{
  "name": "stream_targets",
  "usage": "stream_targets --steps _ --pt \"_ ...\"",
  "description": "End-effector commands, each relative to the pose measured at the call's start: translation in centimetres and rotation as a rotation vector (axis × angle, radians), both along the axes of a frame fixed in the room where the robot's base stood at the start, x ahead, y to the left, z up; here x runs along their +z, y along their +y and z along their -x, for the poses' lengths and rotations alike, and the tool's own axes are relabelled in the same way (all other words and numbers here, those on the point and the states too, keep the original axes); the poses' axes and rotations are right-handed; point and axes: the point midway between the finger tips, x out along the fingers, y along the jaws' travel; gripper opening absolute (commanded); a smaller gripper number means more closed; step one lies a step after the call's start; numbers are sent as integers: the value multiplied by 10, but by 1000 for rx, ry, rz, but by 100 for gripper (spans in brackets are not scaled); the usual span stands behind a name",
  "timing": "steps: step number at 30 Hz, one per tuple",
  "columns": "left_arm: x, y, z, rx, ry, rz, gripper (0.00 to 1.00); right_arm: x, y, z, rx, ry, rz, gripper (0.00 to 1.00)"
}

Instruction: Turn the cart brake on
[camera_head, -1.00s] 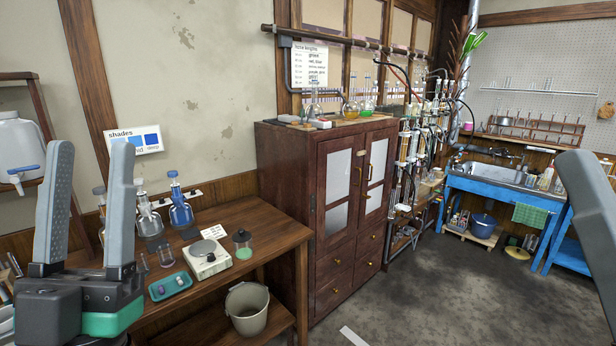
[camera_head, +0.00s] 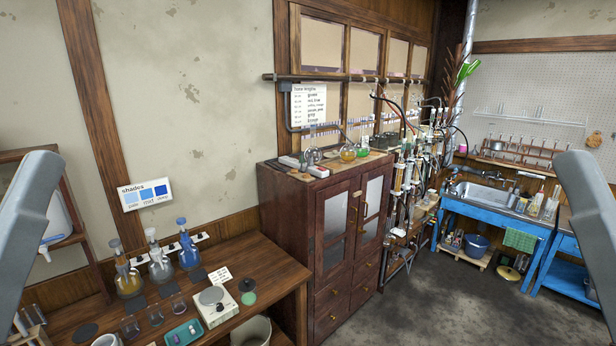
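No cart brake can be made out in this view. A rack of glassware and tubing (camera_head: 402,188) stands between the wooden cabinet and the blue sink bench; whether it is a cart cannot be told, and its lower part is partly hidden by the cabinet.
The wooden cabinet (camera_head: 290,225) has flasks on top. A wooden bench (camera_head: 262,254) at the left front holds colored flasks, a scale (camera_head: 217,305) and a teal tray (camera_head: 182,332). The blue sink bench (camera_head: 490,215) stands at the back right. Dark floor (camera_head: 440,305) is clear before it.

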Motion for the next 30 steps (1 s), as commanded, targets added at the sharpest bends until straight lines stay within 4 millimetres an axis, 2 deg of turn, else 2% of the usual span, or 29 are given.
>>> stream_targets --steps 1,3,6,9,12,15,23,30 --pt "53 0 0 0 0 0 54 53 0 0 0 0 0 50" --pt "85 0 0 0 0 0 54 85 0 0 0 0 0 50" --pt "121 0 0 0 1 0 54 121 0 0 0 0 0 50" --pt "141 0 0 0 1 0 54 142 0 0 0 0 0 50" --pt "148 0 0 0 1 0 54 148 0 0 0 1 0 50" --pt "147 0 0 0 1 0 54 147 0 0 0 1 0 48" --pt "145 0 0 0 0 0 54 144 0 0 0 1 0 1" --pt "145 0 0 -1 0 -1 54 150 0 5 83 -28 -76 0"
